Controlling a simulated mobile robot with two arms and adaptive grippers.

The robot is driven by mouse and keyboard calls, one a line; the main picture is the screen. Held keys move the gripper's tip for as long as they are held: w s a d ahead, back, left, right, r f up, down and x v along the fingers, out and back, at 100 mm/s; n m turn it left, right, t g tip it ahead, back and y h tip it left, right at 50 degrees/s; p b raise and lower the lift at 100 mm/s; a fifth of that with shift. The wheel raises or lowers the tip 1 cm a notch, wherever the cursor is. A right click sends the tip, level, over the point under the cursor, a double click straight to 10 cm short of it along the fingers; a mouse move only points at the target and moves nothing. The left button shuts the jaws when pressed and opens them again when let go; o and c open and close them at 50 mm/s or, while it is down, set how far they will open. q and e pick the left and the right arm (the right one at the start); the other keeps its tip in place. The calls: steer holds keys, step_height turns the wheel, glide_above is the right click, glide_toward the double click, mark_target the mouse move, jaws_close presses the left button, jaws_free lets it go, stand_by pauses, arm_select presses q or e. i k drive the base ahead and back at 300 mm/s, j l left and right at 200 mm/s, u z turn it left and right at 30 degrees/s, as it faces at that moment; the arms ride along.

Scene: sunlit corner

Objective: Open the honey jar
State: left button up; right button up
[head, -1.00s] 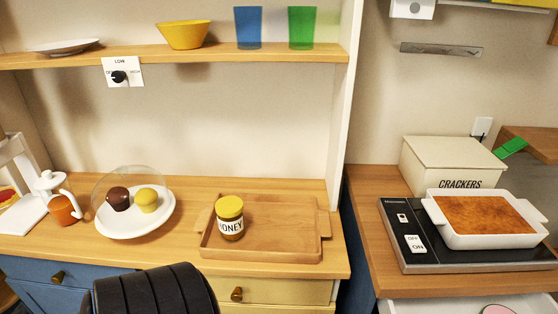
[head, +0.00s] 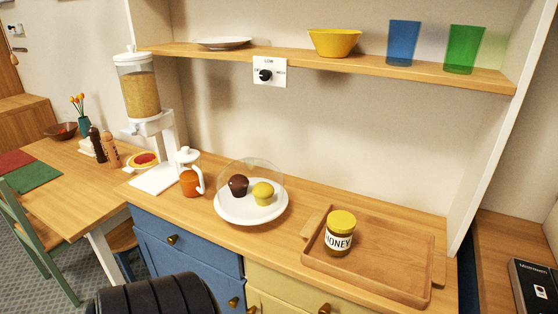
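The honey jar (head: 339,234) stands upright on a wooden tray (head: 392,278) on the counter, right of the middle in the head view. It has a yellow lid (head: 342,219) sitting on top and a white label reading HONEY. Neither of my grippers shows in the head view, so I cannot see whether they are open or shut.
Left of the tray, two muffins sit on a white plate (head: 238,215) under a clear dome. An orange-bodied pitcher (head: 190,182) and a white cereal dispenser (head: 139,95) stand further left. A shelf (head: 350,65) with a yellow bowl and cups hangs above. The counter front by the jar is clear.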

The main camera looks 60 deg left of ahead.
mark_target(337, 245)
steer(key=j+u, duration=0.2)
steer(key=u, duration=0.15)
steer(key=j+u, duration=0.45)
steer(key=u, duration=0.2)
